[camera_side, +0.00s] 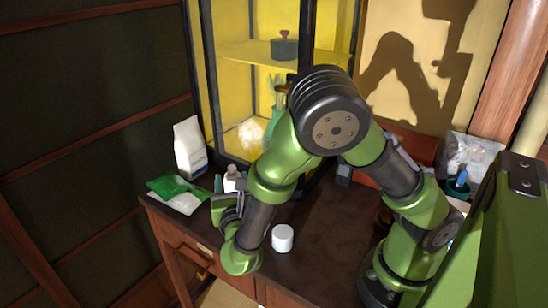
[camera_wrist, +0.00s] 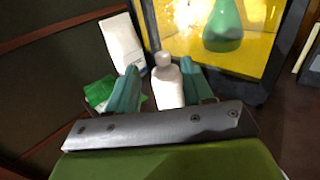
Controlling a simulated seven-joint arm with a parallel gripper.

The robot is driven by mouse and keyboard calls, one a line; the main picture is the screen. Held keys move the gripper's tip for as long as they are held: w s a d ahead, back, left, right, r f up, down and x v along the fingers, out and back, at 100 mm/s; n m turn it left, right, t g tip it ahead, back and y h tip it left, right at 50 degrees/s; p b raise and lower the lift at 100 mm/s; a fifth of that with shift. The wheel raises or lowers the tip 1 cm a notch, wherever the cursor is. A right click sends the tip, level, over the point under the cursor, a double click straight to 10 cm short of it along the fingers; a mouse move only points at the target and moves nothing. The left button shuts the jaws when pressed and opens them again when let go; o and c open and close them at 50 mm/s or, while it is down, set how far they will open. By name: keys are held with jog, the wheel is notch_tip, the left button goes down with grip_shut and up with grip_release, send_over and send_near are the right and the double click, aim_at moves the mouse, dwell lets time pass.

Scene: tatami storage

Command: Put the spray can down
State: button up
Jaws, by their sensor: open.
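A white bottle-shaped can (camera_wrist: 168,86) with a narrower white cap stands upright between my fingers in the wrist view. It is the likeliest spray can, though no label shows. In the side view its top (camera_side: 232,176) shows at the desk's left end, and its lower part is hidden. My gripper (camera_wrist: 160,90) has teal fingers that are apart, one on each side of the can. A gap shows on the left; on the right I cannot tell whether the finger touches. My gripper (camera_side: 228,184) is low over the dark desk (camera_side: 315,240) in the side view.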

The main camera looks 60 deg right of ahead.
aim_at(232, 170)
jog(key=x, duration=0.7)
jog(key=shift+w+d, duration=0.15)
jog(key=shift+d, duration=0.25)
jog(key=shift+r, duration=0.1)
grip_shut()
